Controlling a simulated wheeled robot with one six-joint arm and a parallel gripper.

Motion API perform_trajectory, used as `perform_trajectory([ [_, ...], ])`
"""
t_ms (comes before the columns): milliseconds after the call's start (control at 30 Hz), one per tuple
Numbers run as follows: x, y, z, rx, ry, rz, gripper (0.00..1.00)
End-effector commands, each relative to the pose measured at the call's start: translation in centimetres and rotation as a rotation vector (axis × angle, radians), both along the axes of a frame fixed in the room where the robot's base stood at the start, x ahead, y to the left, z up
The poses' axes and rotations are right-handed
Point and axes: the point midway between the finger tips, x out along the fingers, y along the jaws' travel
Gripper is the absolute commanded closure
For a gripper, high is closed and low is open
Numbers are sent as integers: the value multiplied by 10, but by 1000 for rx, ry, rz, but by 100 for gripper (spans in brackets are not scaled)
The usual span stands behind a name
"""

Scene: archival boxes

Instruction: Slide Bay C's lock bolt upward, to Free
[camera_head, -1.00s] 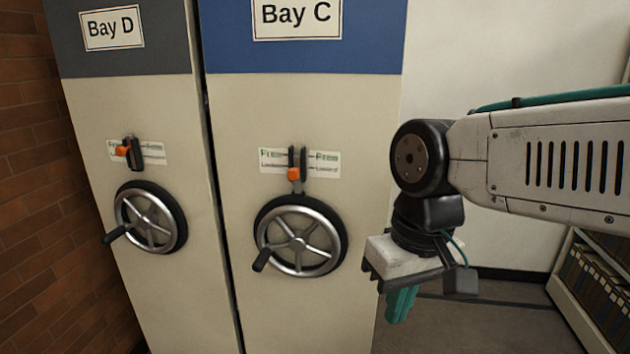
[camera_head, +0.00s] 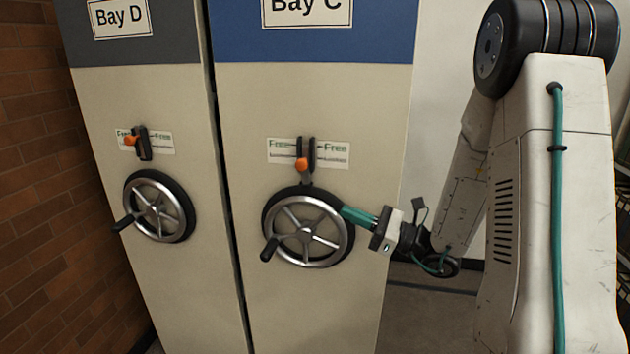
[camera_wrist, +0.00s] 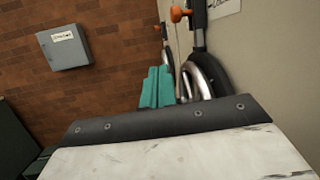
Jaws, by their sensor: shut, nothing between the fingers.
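Bay C's lock bolt has an orange knob (camera_head: 301,165) in a dark upright slot on the blue-topped cabinet. The knob sits low in the slot, level with the lower line of the label (camera_head: 334,154), below the word Free. My gripper (camera_head: 346,211) has teal fingers, shut and empty. It is below and right of the knob, its tips overlapping the right rim of Bay C's handwheel (camera_head: 306,229); I cannot tell whether they touch. In the wrist view, the fingers (camera_wrist: 157,75) point ahead beside the wheel (camera_wrist: 205,75), with the orange knob (camera_wrist: 178,14) above and right.
Bay D (camera_head: 122,90) stands left of Bay C, with its own orange knob (camera_head: 130,141) and handwheel (camera_head: 158,206). A brick wall (camera_head: 35,180) is at the left. A grey wall box (camera_wrist: 64,47) shows in the wrist view. Floor is open right of Bay C.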

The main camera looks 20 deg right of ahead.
Motion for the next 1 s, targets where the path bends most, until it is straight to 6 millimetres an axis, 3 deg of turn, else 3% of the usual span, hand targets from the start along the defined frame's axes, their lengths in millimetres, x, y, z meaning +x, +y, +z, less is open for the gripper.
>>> perform_trajectory([
  [100,7,-19,-9,49,12,-72,100],
  [200,13,-20,-9,60,13,-89,100],
  [367,30,-4,-2,60,11,-85,100],
  [700,82,41,20,59,12,-84,100],
  [1000,94,50,52,58,12,-86,100],
])
